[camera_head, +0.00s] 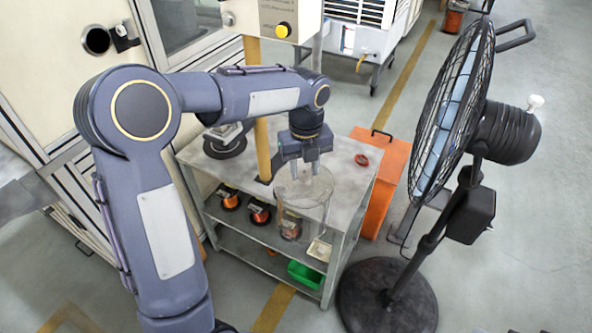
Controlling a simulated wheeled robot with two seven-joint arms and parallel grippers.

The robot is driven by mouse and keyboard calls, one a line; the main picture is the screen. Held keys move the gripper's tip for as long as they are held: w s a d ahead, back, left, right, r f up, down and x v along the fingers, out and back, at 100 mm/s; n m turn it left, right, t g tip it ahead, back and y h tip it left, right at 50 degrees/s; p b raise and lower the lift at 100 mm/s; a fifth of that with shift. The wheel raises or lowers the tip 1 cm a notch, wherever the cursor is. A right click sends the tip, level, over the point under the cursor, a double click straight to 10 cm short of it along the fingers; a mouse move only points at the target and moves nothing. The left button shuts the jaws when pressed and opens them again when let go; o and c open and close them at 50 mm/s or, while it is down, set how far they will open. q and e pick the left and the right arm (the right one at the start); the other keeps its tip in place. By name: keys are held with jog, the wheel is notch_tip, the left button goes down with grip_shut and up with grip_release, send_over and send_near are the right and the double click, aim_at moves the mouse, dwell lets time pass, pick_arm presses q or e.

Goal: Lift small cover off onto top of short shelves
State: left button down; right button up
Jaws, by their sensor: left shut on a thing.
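My left gripper (308,168) points down over the front right part of the short shelves (350,183). It is shut on the small cover (318,208), a clear see-through cylinder. The cover hangs upright at the shelves' front edge, and the lower shelves show through it. Whether its bottom rim touches anything cannot be told. My right gripper is not in view.
A tall black fan (440,140) stands at the right. An orange bin (388,180) is beside the shelves. Copper wire spools (229,197) and a green tray (305,275) are on the lower shelves. A small red object (362,160) lies on the top.

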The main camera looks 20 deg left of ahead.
pick_arm(q)
jog(key=w+d+f+p, duration=0.1)
jog(key=w+f+p, duration=0.1)
jog(key=w+p, duration=0.8)
jog(key=w, duration=0.8)
jog(key=shift+d+f+p, duration=0.15)
jog(key=shift+d+p, duration=0.05)
jog(key=shift+p, duration=0.2)
jog(key=shift+f, duration=0.1)
notch_tip(320, 180, down, 4)
jog(key=shift+r+b, duration=0.2)
jog(key=shift+b, duration=0.85)
jog(key=c, duration=0.8)
grip_release()
jog(key=shift+c, duration=0.2)
